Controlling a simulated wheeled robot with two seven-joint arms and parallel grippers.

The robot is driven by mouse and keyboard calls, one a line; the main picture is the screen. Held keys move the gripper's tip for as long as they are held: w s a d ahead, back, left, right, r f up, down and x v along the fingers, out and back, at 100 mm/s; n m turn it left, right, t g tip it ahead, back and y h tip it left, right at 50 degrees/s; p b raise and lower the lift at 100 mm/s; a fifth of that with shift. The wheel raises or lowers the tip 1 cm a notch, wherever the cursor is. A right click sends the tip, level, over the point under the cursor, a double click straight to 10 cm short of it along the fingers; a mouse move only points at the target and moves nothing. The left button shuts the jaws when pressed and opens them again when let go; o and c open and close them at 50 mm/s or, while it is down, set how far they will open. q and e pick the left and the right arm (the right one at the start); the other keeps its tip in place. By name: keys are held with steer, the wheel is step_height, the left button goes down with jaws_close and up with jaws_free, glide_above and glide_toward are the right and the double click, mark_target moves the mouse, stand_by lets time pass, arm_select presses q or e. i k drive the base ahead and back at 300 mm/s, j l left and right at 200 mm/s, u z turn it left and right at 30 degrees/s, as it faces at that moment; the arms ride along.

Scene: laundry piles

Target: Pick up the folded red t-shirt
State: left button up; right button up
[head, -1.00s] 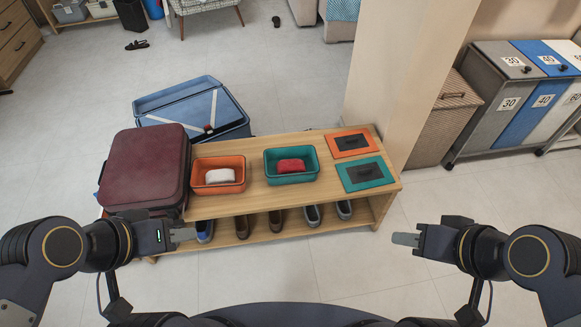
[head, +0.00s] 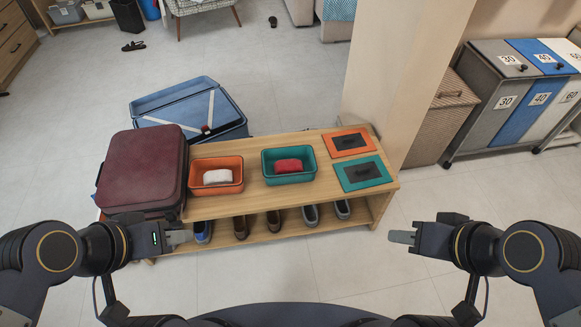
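A folded red cloth (head: 289,166), which looks like the folded red t-shirt, lies inside a teal bin (head: 289,177) on top of the wooden bench. My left gripper (head: 181,237) is in front of the bench's left end, away from the red cloth. My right gripper (head: 401,237) is in front of and beyond the bench's right end, also away from it. Both are seen side-on, so their finger gap is hidden. Nothing shows in either one.
An orange bin (head: 216,187) with a white folded cloth (head: 217,176) stands left of the teal bin. A maroon suitcase (head: 143,172), an open blue suitcase (head: 232,131) and a pillar (head: 400,80) stand nearby.

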mark_target(285, 166)
steer(key=i+l+u, duration=0.45)
steer(key=l, duration=0.15)
steer(key=i+l+u, duration=0.2)
steer(key=l, duration=0.15)
steer(key=i+l+u, duration=0.2)
steer(key=l, duration=0.2)
steer(key=i+l+u, duration=0.1)
steer(key=l+u, duration=0.15)
steer(key=l, duration=0.15)
